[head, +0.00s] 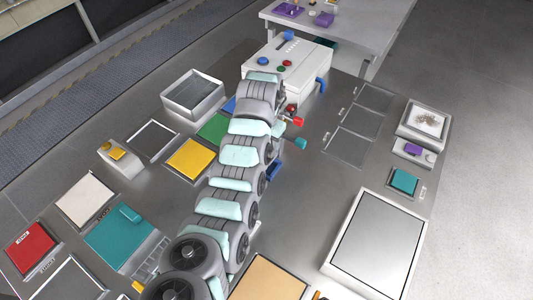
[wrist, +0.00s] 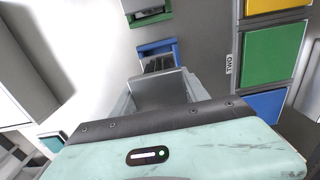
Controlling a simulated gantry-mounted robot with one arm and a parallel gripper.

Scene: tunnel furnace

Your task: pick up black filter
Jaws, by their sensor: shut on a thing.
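My gripper (wrist: 160,88) shows in the wrist view as a wide grey finger beyond a pale green body. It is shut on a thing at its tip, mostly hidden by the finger. A dark ribbed piece (wrist: 160,63), which looks like the black filter, shows just past the fingertip, framed by a blue part (wrist: 157,46). In the head view my arm reaches up to the white box with buttons (head: 290,72), and my gripper and the filter are hidden behind the arm.
Green (head: 214,130) and yellow (head: 190,158) panels lie left of my arm. An open metal tray (head: 193,95) stands at the back left. Red (head: 298,121) and teal (head: 300,143) knobs stick out close to my arm.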

